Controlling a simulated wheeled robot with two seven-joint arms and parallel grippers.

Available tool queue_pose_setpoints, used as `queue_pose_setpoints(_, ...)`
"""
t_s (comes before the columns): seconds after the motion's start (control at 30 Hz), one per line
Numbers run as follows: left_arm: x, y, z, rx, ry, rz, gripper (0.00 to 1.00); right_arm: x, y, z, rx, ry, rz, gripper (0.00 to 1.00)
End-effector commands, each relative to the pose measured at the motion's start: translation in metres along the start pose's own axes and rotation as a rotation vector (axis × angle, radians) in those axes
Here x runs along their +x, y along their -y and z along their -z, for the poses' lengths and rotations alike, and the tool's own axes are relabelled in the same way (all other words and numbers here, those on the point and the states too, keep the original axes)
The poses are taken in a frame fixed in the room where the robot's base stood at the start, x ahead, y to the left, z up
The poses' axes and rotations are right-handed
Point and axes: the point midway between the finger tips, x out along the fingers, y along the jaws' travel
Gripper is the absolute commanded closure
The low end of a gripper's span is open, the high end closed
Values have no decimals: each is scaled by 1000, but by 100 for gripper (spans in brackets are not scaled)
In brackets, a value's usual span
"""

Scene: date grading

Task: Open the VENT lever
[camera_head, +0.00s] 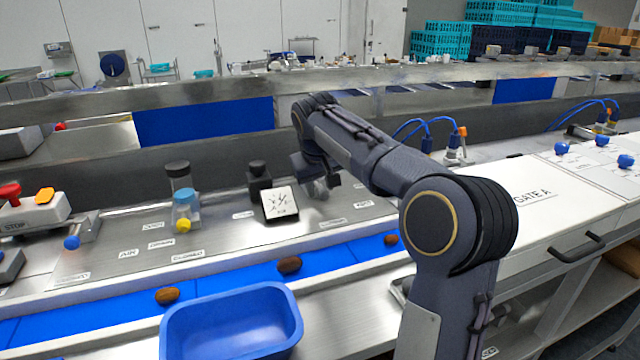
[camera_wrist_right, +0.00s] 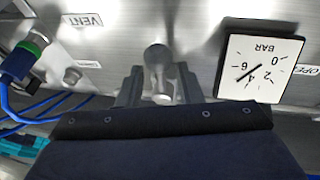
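My right arm reaches over the steel panel in the head view. Its gripper (camera_head: 318,188) is beside the gauge, partly hidden by the arm. In the right wrist view the dark fingers (camera_wrist_right: 160,88) stand on either side of a grey, round-ended lever handle (camera_wrist_right: 157,56). I cannot tell whether they press on it. A VENT label (camera_wrist_right: 82,20) is on the panel left of this handle, so it appears to be the VENT lever. Its base is hidden behind the gripper. My left gripper is not in view.
A square gauge (camera_head: 281,202) stands close to the right gripper; its dial also shows in the wrist view (camera_wrist_right: 262,62). A blue hose fitting (camera_wrist_right: 24,58) is at left there. A blue bin (camera_head: 230,325) and belt with dates (camera_head: 289,265) lie in front of the panel.

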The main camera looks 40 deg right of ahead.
Motion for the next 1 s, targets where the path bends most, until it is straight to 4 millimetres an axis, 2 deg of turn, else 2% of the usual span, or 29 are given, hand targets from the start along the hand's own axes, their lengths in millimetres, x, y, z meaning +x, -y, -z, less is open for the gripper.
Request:
queue_pose_setpoints(0.27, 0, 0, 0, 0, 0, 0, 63, 2, 0, 0, 0, 0, 0, 69)
queue_pose_setpoints(0.5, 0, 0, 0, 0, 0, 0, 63, 2, 0, 0, 0, 0, 0, 100)
queue_pose_setpoints(0.83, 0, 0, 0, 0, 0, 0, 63, 3, 0, -2, 0, 8, 0, 100)
queue_pose_setpoints(1.0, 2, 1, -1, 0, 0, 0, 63, 4, -15, -10, 0, 11, 0, 100)
